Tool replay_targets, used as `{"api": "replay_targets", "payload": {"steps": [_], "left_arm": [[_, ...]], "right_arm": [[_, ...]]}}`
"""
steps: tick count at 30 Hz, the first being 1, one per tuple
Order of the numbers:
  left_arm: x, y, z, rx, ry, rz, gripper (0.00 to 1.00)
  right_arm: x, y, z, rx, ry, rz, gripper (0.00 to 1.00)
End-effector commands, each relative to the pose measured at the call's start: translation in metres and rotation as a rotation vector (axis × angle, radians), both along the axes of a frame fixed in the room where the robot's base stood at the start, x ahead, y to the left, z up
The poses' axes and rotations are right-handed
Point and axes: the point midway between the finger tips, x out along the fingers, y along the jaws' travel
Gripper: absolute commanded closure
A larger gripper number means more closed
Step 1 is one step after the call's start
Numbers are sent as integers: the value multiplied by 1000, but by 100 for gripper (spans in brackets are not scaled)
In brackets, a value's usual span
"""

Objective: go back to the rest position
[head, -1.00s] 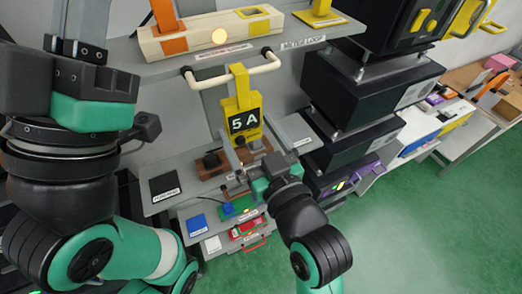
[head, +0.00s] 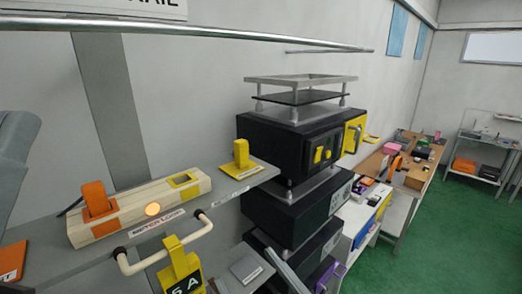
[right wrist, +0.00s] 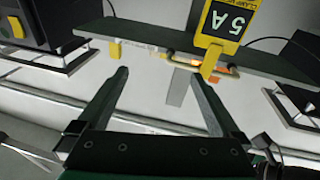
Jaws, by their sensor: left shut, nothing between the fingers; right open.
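In the head view, a grey end of my left gripper (head: 14,150) shows at the left edge, shut and empty, cut off by the frame. My right gripper (right wrist: 161,76) shows in the right wrist view with its two dark fingers wide apart and nothing between them. Beyond its fingertips is the yellow 5 A clamp piece (right wrist: 222,25), on a pale handle bar; I cannot tell the distance. In the head view, the yellow 5 A piece (head: 180,272) shows at the bottom, and a grey bar right of it may be a right finger.
Black stacked boxes (head: 290,143) stand to the right. A metal rail (head: 200,37) crosses above. Green floor (head: 420,240) is clear at right.

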Motion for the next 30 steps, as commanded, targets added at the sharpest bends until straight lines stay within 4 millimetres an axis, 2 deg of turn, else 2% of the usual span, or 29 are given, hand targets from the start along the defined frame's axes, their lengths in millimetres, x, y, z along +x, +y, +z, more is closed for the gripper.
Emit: {"api": "replay_targets", "payload": {"steps": [1,4,6,9,12,15,30], "left_arm": [[0,0,0,0,0,0,100],[0,0,0,0,0,0,100],[0,0,0,0,0,0,100],[0,0,0,0,0,0,100],[0,0,0,0,0,0,100],[0,0,0,0,0,0,100],[0,0,0,0,0,0,100]], "right_arm": [[5,-27,37,14,-82,-65,0],[-1,-82,108,48,-245,-207,0],[-15,-119,155,81,-357,-305,0],[-45,-161,208,137,-500,-419,0],[-76,-185,239,198,-600,-488,0],[-94,-198,250,260,-642,-525,0],[-93,-199,249,291,-629,-514,0]]}}
